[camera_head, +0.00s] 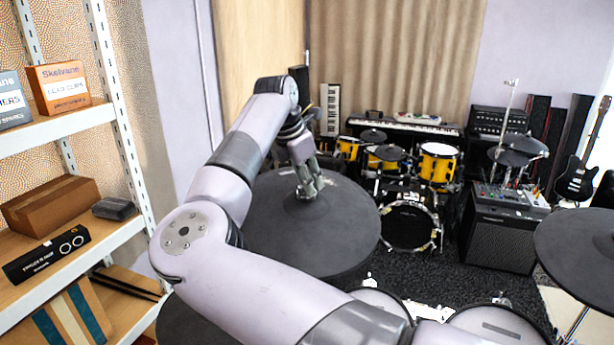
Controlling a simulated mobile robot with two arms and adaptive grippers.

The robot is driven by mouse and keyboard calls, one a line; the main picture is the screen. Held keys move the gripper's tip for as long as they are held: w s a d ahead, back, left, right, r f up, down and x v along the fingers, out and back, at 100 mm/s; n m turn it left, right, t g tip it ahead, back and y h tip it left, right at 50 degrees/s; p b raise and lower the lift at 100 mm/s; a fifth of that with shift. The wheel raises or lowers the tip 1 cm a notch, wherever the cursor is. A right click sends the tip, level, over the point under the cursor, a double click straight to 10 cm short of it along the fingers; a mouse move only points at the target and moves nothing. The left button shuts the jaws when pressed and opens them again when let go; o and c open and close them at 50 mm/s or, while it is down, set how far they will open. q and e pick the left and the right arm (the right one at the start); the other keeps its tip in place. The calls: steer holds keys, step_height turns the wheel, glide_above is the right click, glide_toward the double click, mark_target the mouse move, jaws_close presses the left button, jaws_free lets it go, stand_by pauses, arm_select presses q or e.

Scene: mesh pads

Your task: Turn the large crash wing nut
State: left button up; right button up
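The large dark round crash pad (320,240) lies in the middle of the head view, partly behind my arm. My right arm reaches across from the lower right and bends back over the pad. My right gripper (309,190) points down at the pad's upper middle, with its fingertips at or just above the surface. The wing nut cannot be made out; the fingers cover the place around the pad's centre. The fingers are too small to tell whether they are open or shut on something. My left gripper is not in view.
A shelf (60,130) with boxes stands close on the left. Another dark cymbal pad (580,250) is at the right edge. Drum pads (495,325) lie below my arm. A yellow drum kit (437,165), an amplifier (503,235) and a keyboard stand behind.

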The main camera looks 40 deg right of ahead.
steer(key=shift+c, duration=0.3)
jaws_close()
stand_by(0.3)
